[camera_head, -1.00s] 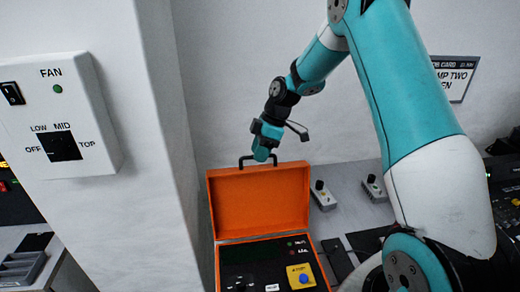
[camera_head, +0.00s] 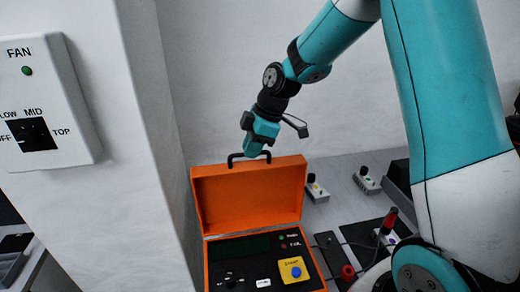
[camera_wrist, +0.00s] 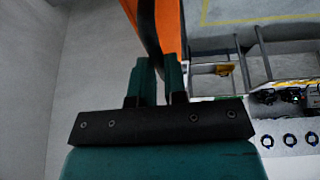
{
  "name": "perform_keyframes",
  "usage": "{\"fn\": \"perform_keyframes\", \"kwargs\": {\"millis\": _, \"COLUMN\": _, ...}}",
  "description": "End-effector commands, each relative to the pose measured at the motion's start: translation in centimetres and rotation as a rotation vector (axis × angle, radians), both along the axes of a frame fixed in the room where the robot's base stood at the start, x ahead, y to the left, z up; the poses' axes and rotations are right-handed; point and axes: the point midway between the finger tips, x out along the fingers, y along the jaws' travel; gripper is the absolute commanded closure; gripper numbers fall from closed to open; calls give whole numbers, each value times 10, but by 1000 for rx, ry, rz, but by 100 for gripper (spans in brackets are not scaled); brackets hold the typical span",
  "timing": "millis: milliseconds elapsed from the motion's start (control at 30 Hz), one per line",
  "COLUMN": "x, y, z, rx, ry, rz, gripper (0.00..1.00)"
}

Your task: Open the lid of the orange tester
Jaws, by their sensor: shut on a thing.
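The orange tester (camera_head: 213,275) stands on the bench with its lid (camera_head: 250,200) raised to about upright. Its panel shows a dark display, a black knob and a yellow patch with a blue button (camera_head: 296,272). My gripper (camera_head: 256,152) is at the black handle (camera_head: 236,157) on the lid's top edge and is shut on it. In the wrist view the fingers (camera_wrist: 158,80) close around the dark handle (camera_wrist: 148,30), with the orange lid (camera_wrist: 170,28) behind it.
A white wall column with a FAN switch box (camera_head: 40,100) stands close on the left. Small grey boxes with black knobs (camera_head: 316,190) sit on the bench right of the lid. A red-topped item (camera_head: 390,218) stands farther right.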

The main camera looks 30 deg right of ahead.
Motion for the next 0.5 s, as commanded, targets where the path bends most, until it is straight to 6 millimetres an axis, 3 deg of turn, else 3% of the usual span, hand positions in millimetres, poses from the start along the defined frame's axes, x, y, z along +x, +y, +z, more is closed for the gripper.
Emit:
{"fn": "perform_keyframes", "kwargs": {"millis": 333, "x": -3, "y": 3, "z": 1, "rx": 3, "ry": 2, "rz": 1, "gripper": 100}}
{"fn": "perform_keyframes", "kwargs": {"millis": 400, "x": -3, "y": 3, "z": 1, "rx": 3, "ry": 2, "rz": 1, "gripper": 76}}
{"fn": "perform_keyframes", "kwargs": {"millis": 467, "x": -3, "y": 3, "z": 1, "rx": 3, "ry": 2, "rz": 1, "gripper": 62}}
{"fn": "perform_keyframes", "kwargs": {"millis": 500, "x": -3, "y": 3, "z": 1, "rx": 3, "ry": 2, "rz": 1, "gripper": 62}}
